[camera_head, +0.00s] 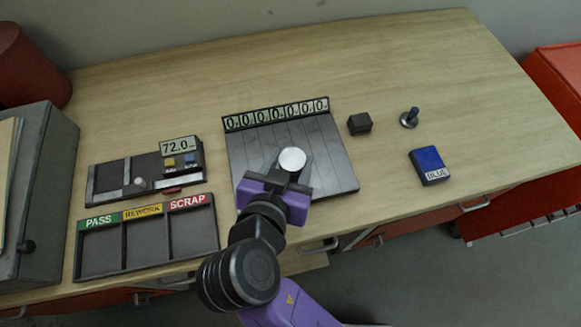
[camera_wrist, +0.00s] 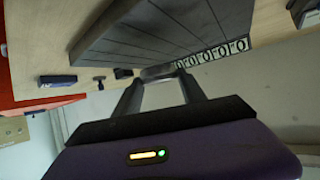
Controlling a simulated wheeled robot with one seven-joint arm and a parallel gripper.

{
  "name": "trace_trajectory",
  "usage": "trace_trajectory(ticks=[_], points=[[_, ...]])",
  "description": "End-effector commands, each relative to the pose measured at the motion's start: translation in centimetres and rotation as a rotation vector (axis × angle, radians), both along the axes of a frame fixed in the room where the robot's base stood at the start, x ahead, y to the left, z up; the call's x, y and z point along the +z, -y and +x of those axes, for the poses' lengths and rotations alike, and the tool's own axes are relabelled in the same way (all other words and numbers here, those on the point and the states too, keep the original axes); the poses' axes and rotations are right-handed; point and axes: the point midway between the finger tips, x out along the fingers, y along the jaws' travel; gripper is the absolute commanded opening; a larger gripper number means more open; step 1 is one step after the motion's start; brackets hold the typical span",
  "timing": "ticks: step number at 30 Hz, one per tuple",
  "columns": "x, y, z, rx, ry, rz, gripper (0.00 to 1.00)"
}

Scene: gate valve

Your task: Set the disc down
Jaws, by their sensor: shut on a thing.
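A round silver-white disc (camera_head: 292,160) is held between the fingertips of my gripper (camera_head: 290,163). In the wrist view the disc (camera_wrist: 160,71) shows nearly edge-on between the two fingers. My gripper is shut on it, over the dark ribbed board (camera_head: 335,170) with a row of number displays at its back. The board (camera_wrist: 150,32) also fills the upper part of the wrist view. I cannot tell whether the disc touches the board.
Left is a gauge fixture (camera_head: 125,175) reading 72.0, with a tray (camera_head: 147,235) marked PASS, REWORK and SCRAP before it. Right are a black block (camera_head: 359,123), a knobbed stamp (camera_head: 410,118) and a blue pad (camera_head: 429,165) marked BLUE. The table's (camera_head: 400,60) back is clear.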

Motion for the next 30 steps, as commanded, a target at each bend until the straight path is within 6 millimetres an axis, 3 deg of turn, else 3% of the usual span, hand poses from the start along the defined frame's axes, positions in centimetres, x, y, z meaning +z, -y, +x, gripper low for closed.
trace_trajectory(ticks=[7,20,21,24,30], points=[[-3.2,0.0,0.0,0.000,0.000,-0.001,0.00],[-3.9,0.0,0.0,-0.001,0.000,0.000,0.00],[-3.9,0.0,0.0,0.000,-0.001,-0.001,0.54],[-3.9,0.0,0.0,0.000,-0.001,-0.001,0.70],[-3.9,0.0,0.0,0.000,-0.001,-0.001,0.70]])
